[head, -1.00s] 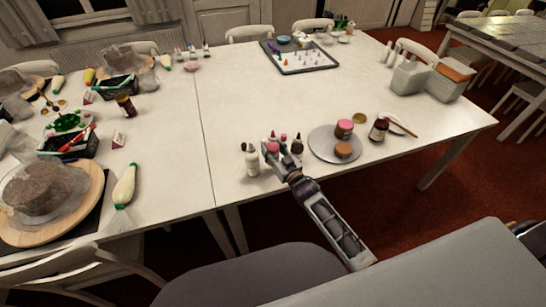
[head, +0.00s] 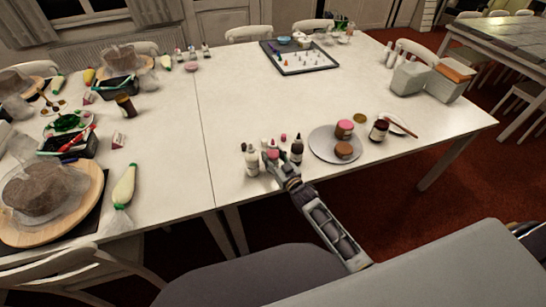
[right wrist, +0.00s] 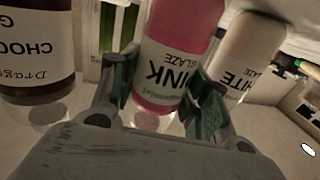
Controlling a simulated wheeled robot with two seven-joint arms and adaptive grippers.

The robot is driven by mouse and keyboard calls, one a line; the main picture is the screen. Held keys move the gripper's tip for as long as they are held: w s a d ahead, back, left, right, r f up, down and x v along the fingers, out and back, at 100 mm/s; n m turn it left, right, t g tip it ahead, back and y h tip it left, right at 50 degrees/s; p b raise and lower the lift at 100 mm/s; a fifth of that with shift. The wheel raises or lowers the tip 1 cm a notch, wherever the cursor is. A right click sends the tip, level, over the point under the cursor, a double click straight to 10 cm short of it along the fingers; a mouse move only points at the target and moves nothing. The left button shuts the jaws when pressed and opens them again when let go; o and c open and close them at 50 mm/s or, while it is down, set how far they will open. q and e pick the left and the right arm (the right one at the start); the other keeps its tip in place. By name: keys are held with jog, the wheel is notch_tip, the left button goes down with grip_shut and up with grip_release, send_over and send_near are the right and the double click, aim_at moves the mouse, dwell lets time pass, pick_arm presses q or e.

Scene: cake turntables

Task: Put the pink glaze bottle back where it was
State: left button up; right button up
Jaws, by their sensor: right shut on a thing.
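The pink glaze bottle (right wrist: 180,50) is between the fingers of my right gripper (right wrist: 165,100), which is shut on it. In the head view the same gripper (head: 274,162) and the pink bottle (head: 273,155) are at the near edge of the table, in the row of glaze bottles. The white glaze bottle (head: 252,160) is on its left there and the dark chocolate glaze bottle (head: 297,150) on its right. In the right wrist view the white bottle (right wrist: 243,50) is at right and the chocolate bottle (right wrist: 37,50) at left. Whether the pink bottle's base touches the table is unclear. My left gripper is out of view.
A round grey plate (head: 322,147) with small cakes stands right of the bottles. A tray of nozzles (head: 300,67) lies at the back. The middle of the table is clear.

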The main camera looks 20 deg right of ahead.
jog(key=shift+o, duration=1.4)
jog(key=shift+f, duration=0.1)
jog(key=o, duration=0.4)
jog(key=shift+v, duration=6)
jog(key=shift+g, duration=0.3)
